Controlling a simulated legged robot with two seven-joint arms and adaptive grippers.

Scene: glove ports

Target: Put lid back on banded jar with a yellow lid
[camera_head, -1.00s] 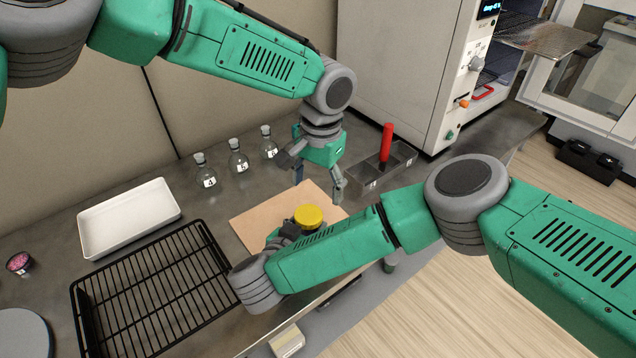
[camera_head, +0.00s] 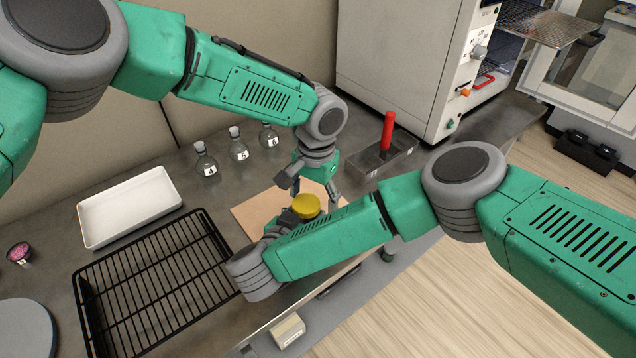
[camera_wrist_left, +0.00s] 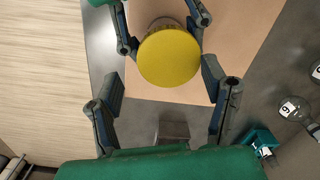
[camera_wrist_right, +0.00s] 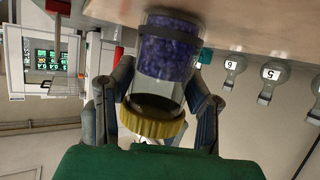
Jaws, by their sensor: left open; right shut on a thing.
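The jar (camera_wrist_right: 165,60) is clear with purple contents and shows upside down in the right wrist view. Its yellow lid (camera_head: 306,206) sits over the mouth; it also shows in the right wrist view (camera_wrist_right: 152,123) and from above in the left wrist view (camera_wrist_left: 168,58). I cannot tell how tightly it is seated. My right gripper (camera_head: 284,228) is shut on the jar, with its fingers on both sides of the glass below the lid. My left gripper (camera_head: 315,190) is open above the lid, its fingers (camera_wrist_left: 161,80) apart and holding nothing.
A tan board (camera_head: 255,213) lies under the jar near the bench's front edge. Stoppered flasks (camera_head: 239,154) stand behind it. A grey bin (camera_head: 400,158) with a red-handled tool (camera_head: 387,132) is to the right. A black rack (camera_head: 150,290) and white tray (camera_head: 130,207) are left.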

